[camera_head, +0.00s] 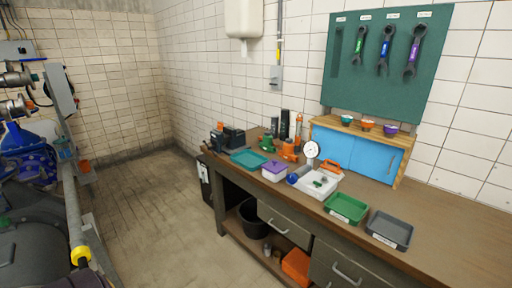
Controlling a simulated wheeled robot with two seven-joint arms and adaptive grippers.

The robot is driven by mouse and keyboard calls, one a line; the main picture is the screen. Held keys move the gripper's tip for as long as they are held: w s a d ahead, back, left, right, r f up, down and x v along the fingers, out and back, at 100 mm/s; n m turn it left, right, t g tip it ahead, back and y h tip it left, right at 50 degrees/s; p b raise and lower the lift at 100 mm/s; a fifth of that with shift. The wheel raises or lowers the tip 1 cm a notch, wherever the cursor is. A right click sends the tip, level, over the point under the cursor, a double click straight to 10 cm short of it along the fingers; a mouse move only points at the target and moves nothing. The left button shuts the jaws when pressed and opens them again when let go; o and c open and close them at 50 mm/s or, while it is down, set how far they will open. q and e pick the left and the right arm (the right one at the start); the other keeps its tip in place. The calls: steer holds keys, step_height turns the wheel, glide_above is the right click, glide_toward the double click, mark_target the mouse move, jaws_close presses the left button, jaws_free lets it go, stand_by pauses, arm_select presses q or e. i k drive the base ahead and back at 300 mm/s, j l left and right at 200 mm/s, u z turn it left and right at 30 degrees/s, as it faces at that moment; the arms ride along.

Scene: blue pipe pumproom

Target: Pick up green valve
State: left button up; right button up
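A green valve (267,144) stands on the wooden workbench (440,222), towards its far end, behind the teal tray (248,158). It looks upright, though it is small in the view and its details are hard to make out. An orange valve (290,149) stands just to its right. Neither of my grippers shows in the head view, and nothing is seen touching the green valve.
Beside the valves are a purple-lidded box (274,170), a white tray (319,186) with small parts and a round gauge (312,149). A green tray (346,208) and a grey tray (389,230) lie nearer. Blue pump equipment (30,160) stands left; the floor between is clear.

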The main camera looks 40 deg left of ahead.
mark_target(268, 149)
steer(key=u, duration=0.95)
